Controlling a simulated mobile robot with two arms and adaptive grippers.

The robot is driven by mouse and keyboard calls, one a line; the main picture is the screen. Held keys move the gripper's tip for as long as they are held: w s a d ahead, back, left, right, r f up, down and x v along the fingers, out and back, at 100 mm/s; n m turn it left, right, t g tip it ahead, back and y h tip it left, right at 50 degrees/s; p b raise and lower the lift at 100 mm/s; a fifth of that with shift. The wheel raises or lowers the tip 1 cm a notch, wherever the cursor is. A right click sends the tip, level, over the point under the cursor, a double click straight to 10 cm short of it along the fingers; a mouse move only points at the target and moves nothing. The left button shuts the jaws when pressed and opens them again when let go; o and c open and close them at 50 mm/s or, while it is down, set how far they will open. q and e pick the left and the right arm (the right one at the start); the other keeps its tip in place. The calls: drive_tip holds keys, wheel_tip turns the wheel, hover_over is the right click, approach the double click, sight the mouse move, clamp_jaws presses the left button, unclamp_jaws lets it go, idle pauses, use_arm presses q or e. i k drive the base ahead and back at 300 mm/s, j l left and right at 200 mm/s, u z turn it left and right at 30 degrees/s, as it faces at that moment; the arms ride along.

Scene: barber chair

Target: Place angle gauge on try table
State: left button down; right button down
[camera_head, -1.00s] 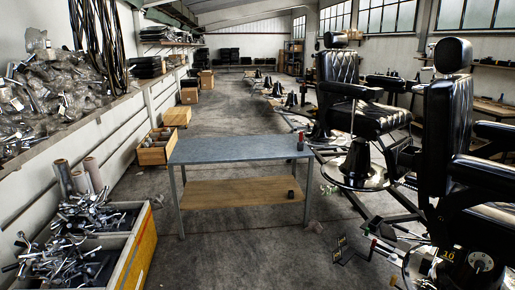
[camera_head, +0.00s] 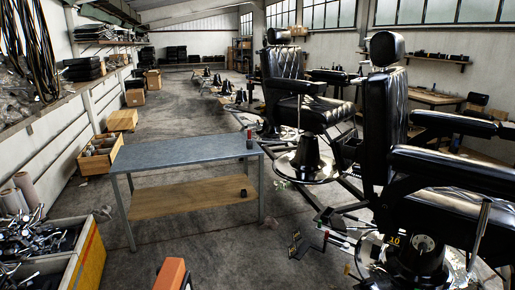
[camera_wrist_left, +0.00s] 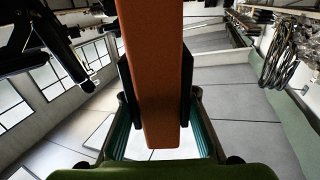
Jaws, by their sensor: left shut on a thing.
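The angle gauge, seen as a long orange bar (camera_wrist_left: 160,40), runs between the dark finger pads of my left gripper (camera_wrist_left: 156,88) in the left wrist view. The pads press on it from both sides. In the head view, only the orange end of the gauge (camera_head: 171,274) shows at the bottom edge, with a bit of dark finger beside it. The table (camera_head: 180,154) has a grey top and a wooden lower shelf and stands ahead, beyond the gauge. A small red and dark thing (camera_head: 249,140) stands near its right end. My right gripper is not in view.
Black barber chairs (camera_head: 384,120) and metal parts on the floor crowd the right. A bin of metal parts (camera_head: 85,255) stands at the lower left. Most of the table top is bare. Open floor lies in front of the table and behind it.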

sight(181, 150)
drive_tip(key=i+j+z, duration=0.1)
drive_tip(key=i+j, duration=0.15)
drive_tip(key=i, duration=0.25)
drive_tip(key=i+j+z, duration=0.15)
drive_tip(key=i+j, duration=0.15)
drive_tip(key=i, duration=0.2)
drive_tip(key=i+j+z, duration=0.1)
drive_tip(key=i+j, duration=0.65)
drive_tip(key=i, duration=0.2)
drive_tip(key=i+j, duration=0.85)
drive_tip(key=i, duration=0.3)
drive_tip(key=i+j, duration=0.45)
drive_tip(key=i+l, duration=0.05)
drive_tip(key=i, duration=0.05)
